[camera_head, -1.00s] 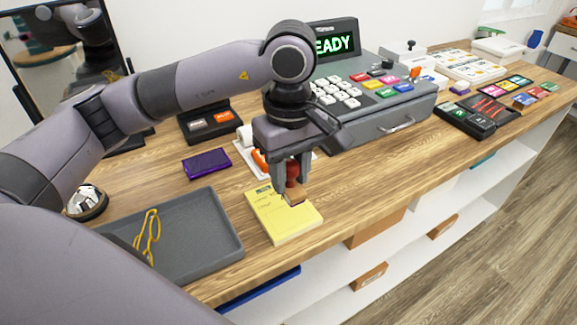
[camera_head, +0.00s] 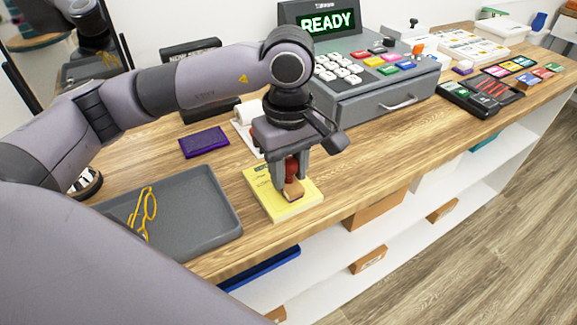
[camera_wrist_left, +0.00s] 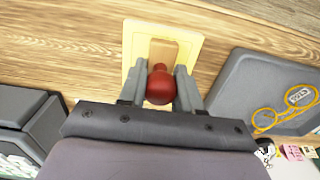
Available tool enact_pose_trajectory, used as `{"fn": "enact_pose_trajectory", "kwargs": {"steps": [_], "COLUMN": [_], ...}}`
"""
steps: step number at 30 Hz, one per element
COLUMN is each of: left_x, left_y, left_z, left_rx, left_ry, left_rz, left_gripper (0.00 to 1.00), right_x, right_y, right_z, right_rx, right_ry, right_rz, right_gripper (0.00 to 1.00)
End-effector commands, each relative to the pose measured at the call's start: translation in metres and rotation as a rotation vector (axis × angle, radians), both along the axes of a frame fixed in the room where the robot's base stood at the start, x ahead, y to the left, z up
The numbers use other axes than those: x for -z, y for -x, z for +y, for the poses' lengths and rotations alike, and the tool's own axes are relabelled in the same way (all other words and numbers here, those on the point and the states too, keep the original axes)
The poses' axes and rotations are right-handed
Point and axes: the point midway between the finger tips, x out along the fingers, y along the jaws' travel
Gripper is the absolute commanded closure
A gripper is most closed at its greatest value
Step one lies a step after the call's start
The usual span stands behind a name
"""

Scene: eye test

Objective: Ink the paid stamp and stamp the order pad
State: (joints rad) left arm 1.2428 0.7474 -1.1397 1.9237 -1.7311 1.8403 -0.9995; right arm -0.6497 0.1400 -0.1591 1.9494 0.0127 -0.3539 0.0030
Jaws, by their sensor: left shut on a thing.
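My left gripper (camera_head: 290,172) is shut on the paid stamp, whose red knob (camera_wrist_left: 160,86) sits between the fingers. The stamp's wooden block (camera_head: 293,191) is over the yellow order pad (camera_head: 262,187). I cannot tell whether the block touches the paper. In the left wrist view the block (camera_wrist_left: 163,51) lies within the outline of the pad (camera_wrist_left: 133,45). The stamp's underside is hidden. A purple ink pad (camera_head: 204,142) lies on the counter, left of and behind the order pad. My right gripper is not in view.
A grey tray (camera_head: 205,220) with an orange looped item (camera_head: 147,212) lies left of the order pad. A grey cash register (camera_head: 375,93) with a READY display (camera_head: 327,22) stands behind right. Bare wooden counter (camera_head: 370,150) lies right of the pad, near the front edge.

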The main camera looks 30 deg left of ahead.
Motion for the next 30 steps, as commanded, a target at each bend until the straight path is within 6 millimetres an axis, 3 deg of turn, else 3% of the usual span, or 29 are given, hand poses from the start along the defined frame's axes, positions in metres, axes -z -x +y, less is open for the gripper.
{"fn": "enact_pose_trajectory", "kwargs": {"steps": [30], "left_x": [0.0089], "left_y": [-0.0002], "left_z": [-0.0001], "left_rx": [0.0], "left_ry": [0.001], "left_rz": [-0.001], "left_gripper": [0.86], "right_x": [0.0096], "right_y": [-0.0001], "right_z": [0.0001], "right_rx": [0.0], "right_ry": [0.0], "right_rz": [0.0], "right_gripper": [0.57]}}
